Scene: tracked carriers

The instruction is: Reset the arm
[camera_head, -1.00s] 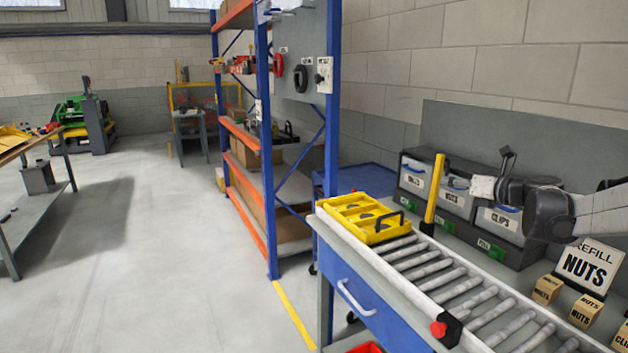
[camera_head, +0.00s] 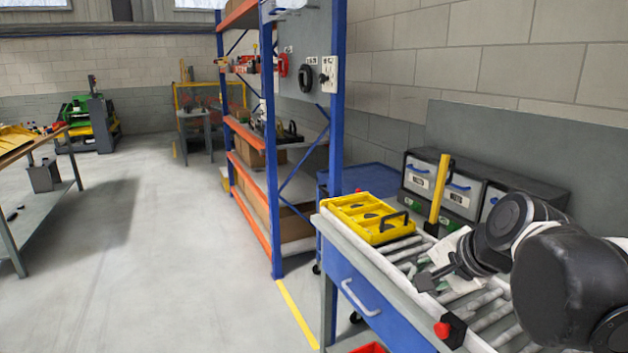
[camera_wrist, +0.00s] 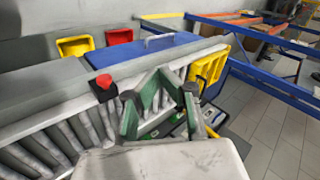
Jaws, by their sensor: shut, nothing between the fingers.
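My arm reaches in from the right in the head view, over the roller conveyor (camera_head: 400,246). My gripper (camera_head: 428,282) is above the rollers, to the right of the yellow tray, with empty fingers shut. In the wrist view my gripper (camera_wrist: 162,80) shows dark and green finger parts, with nothing held between them. The yellow tray (camera_head: 366,214) sits at the far end of the conveyor; part of it also shows in the wrist view (camera_wrist: 212,66).
A yellow post (camera_head: 439,190) stands beside the conveyor, in front of labelled grey bins (camera_head: 465,196). A red button (camera_head: 441,330) is on the conveyor's near edge. The blue-and-orange shelving (camera_head: 272,150) stands left of the tray. The floor (camera_head: 160,270) at left is open.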

